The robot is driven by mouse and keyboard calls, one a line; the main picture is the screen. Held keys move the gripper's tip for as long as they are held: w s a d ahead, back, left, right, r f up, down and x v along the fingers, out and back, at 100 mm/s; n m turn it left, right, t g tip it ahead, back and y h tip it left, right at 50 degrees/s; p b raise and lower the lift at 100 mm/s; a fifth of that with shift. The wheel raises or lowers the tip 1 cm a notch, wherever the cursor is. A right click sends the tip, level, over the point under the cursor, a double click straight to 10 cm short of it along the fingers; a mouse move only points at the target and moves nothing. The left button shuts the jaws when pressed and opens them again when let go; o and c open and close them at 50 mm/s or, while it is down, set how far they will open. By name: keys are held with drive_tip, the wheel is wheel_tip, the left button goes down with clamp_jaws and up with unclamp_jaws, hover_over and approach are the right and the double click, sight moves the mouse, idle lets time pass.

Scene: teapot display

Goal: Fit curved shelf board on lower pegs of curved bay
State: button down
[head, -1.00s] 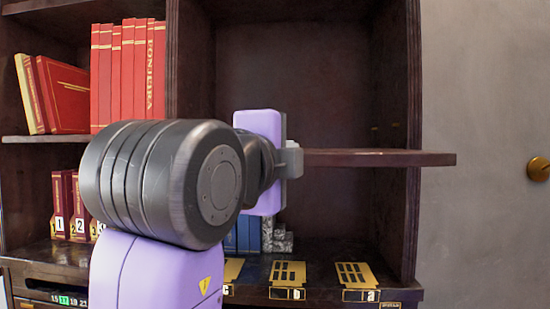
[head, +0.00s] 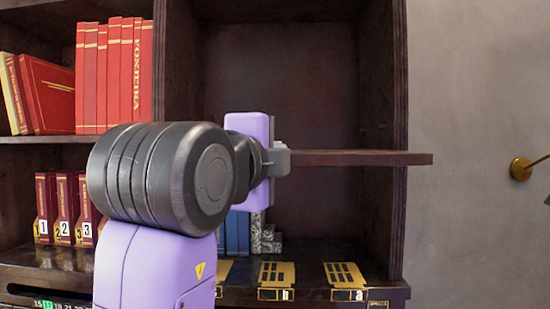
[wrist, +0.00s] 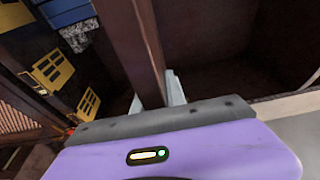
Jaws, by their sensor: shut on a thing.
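The shelf board (head: 355,158) is a dark brown plank, seen nearly edge-on in the head view. My gripper (head: 281,160) is shut on its left end and holds it roughly level in front of the open bay (head: 285,75). The board's right end overlaps the bay's right side wall in the picture. In the wrist view the board (wrist: 138,40) runs up and away from the gripper fingers (wrist: 160,98). Small brass-coloured pegs (head: 377,127) show faintly on the right side of the bay. The pegs on the left are hidden behind my arm.
Red books (head: 112,75) fill the shelf at the left, with numbered red binders (head: 62,205) below. Blue books (head: 237,232) and a grey speckled block (head: 262,236) stand at the bay's bottom. Brass plates (head: 345,274) lie along the front ledge. A brass handle (head: 520,168) is at the right.

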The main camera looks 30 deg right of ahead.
drive_tip(key=shift+w+d+r+p, duration=0.1)
drive_tip(key=shift+w+d+p, duration=0.1)
drive_tip(key=shift+w+d, duration=1.55)
drive_tip(key=shift+w+d+r+p, duration=0.1)
drive_tip(key=shift+w+d+p, duration=0.15)
drive_tip(key=shift+w+d, duration=1.45)
drive_tip(key=shift+w+d+p, duration=0.2)
drive_tip(key=shift+w+d, duration=0.7)
drive_tip(key=shift+w, duration=1.65)
idle(1.6)
drive_tip(key=c, duration=1.3)
unclamp_jaws()
drive_tip(key=shift+f, duration=0.1)
